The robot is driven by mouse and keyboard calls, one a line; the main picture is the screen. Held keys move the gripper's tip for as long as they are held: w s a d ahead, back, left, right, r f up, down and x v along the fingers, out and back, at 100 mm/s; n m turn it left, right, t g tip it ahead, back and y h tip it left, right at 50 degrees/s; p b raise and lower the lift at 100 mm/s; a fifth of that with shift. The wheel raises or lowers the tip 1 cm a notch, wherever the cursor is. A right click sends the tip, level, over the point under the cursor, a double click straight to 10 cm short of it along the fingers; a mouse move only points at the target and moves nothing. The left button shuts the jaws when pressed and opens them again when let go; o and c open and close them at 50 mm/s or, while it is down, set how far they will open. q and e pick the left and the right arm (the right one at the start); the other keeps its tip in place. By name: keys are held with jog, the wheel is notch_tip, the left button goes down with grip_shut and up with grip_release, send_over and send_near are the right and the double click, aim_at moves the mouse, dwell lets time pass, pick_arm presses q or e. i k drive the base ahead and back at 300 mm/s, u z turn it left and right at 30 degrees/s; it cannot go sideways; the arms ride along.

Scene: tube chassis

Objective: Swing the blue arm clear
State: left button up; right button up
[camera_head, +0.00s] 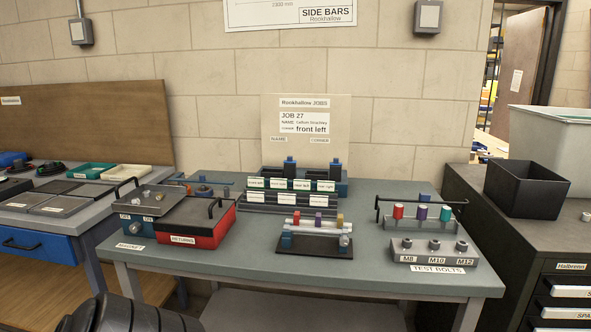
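I cannot tell which part is the blue arm. A small fixture on a dark base plate (315,250) stands near the front middle of the grey-green table. It has a blue block (286,241) at its left end, pale horizontal bars, and red, purple and yellow pieces along its top. Two blue uprights, a left one (290,165) and a right one (336,168), stand on a dark rack behind it.
A TEST BOLTS block (433,252) and a rack of coloured cylinders (420,213) stand right. A JOB 27 board (305,125) stands behind. The table's front strip is mostly clear.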

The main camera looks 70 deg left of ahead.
aim_at(202, 177)
jog(key=z, duration=0.2)
jog(key=k, duration=1.35)
jog(key=u, duration=1.4)
